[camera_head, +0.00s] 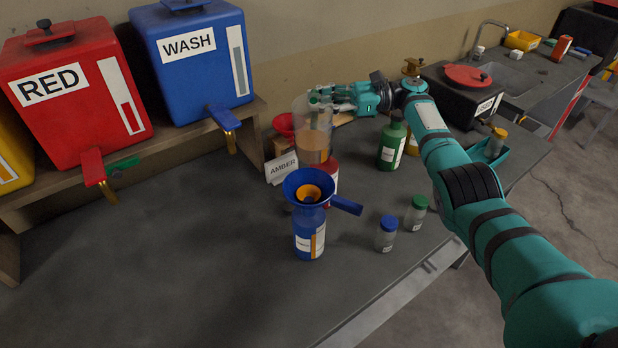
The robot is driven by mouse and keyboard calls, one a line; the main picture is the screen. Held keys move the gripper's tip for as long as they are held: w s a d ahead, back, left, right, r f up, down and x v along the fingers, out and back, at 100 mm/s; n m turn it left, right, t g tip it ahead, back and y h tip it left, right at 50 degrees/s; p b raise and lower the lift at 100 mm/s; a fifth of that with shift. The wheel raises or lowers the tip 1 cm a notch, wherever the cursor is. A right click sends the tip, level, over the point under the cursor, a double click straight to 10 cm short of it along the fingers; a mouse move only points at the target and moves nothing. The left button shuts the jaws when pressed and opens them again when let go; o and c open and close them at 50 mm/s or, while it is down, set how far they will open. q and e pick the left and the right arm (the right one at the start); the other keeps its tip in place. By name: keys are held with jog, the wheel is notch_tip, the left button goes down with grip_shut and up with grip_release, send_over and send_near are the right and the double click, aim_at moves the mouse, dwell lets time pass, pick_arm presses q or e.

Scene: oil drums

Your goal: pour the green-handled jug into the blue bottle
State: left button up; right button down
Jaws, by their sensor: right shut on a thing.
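A clear jug (313,128) with amber liquid low inside stands roughly upright behind the blue bottle. My right gripper (322,97) is shut at the jug's upper right side, where its fingers cover most of the green handle. The blue bottle (310,240) stands upright on the bench, in front of the jug. A blue funnel (308,185) sits in its mouth, with an orange-brown area inside and a blue tab out to the right. I cannot tell whether the jug's base touches the bench. My left gripper is not in view.
An AMBER card (283,168) and a partly hidden red bottle (331,180) are close to the jug. A green bottle (392,145) stands right, two small jars (386,233) (416,212) front right. Red (75,90) and blue (197,65) tanks sit on a left shelf. The bench's left front is clear.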

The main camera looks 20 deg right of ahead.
aim_at(317, 98)
jog(key=s+r+n+p, duration=0.1)
jog(key=p, duration=0.1)
jog(key=s+r+n+p, duration=0.1)
jog(key=shift+s+a+n+p, duration=0.1)
jog(key=shift+a+n+p, duration=0.25)
jog(key=shift+a+n, duration=0.05)
jog(key=shift+s+a+r+n+h+p, duration=0.1)
jog(key=shift+s+r+n+h+p, duration=0.3)
jog(key=shift+s+a+n, duration=0.25)
jog(key=shift+s+n, duration=0.2)
jog(key=shift+n, duration=0.05)
jog(key=shift+s+a+r+n, duration=0.15)
jog(key=shift+s+r+n, duration=0.05)
jog(key=shift+s+n, duration=0.25)
jog(key=shift+s+r, duration=0.15)
jog(key=shift+r, duration=0.2)
jog(key=shift+s+a+r+n+t, duration=0.1)
jog(key=shift+s+r+n+t, duration=0.35)
jog(key=shift+n, duration=0.2)
jog(key=shift+h+b, duration=0.3)
jog(key=shift+b, duration=0.4)
jog(key=shift+a+r+n, duration=0.1)
jog(key=shift+a+n, duration=0.05)
jog(key=shift+n, duration=0.15)
jog(key=shift+r, duration=0.1)
